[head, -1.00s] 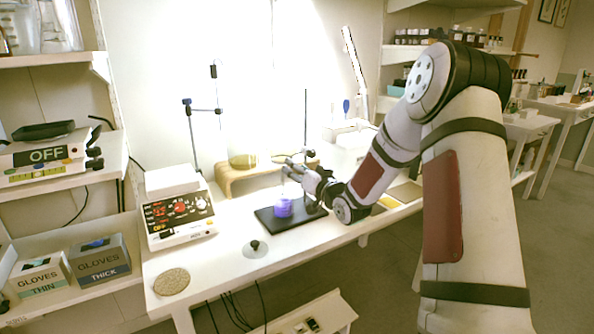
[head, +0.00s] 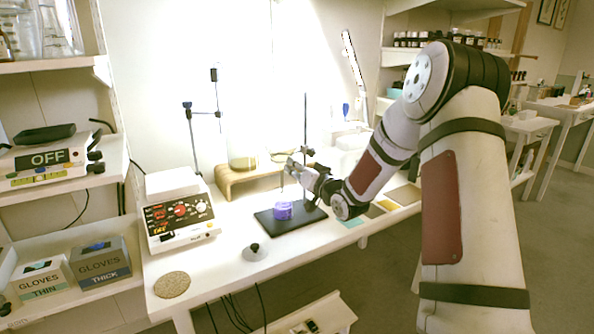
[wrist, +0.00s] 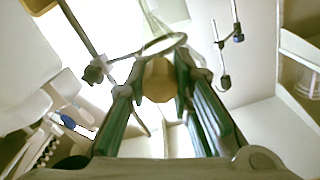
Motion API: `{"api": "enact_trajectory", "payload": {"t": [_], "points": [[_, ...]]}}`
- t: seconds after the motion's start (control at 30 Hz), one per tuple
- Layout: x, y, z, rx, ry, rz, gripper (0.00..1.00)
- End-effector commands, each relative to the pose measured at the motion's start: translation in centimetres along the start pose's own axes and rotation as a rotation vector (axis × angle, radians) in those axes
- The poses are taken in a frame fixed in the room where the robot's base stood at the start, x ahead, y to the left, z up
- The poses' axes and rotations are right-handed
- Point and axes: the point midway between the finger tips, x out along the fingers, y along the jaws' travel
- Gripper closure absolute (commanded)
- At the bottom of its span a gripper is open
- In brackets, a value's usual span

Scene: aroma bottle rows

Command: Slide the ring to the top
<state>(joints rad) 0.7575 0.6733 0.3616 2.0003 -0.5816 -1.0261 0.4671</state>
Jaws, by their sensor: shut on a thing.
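The ring (wrist: 170,40) shows in the wrist view as a thin metal loop just beyond my fingertips. Its clamp (wrist: 93,73) sits on the stand's rod (wrist: 77,22); in the head view the clamp (head: 308,151) is partway up the upright rod (head: 305,115). The stand has a dark flat base (head: 270,224). My gripper (head: 292,164) is at about clamp height, left of the rod; in the wrist view its green fingers (wrist: 160,82) straddle the ring and look shut on it. The exact contact is hard to see. A glass with purple liquid (head: 284,211) stands on the base below.
A white control unit (head: 181,218) is to the left, and another clamp stand (head: 190,135) is at the back.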

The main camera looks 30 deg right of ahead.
Motion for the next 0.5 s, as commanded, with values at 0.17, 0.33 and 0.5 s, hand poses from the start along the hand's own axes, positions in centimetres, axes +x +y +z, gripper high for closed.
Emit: {"api": "enact_trajectory", "payload": {"t": [0.17, 0.33, 0.5], "points": [[-0.1, -2.0, -4.7, -0.007, 0.012, -0.006, 1.0], [-0.2, -3.6, -8.7, -0.006, 0.013, -0.006, 1.0], [-0.2, -4.8, -11.7, -0.005, 0.012, -0.005, 1.0]]}}
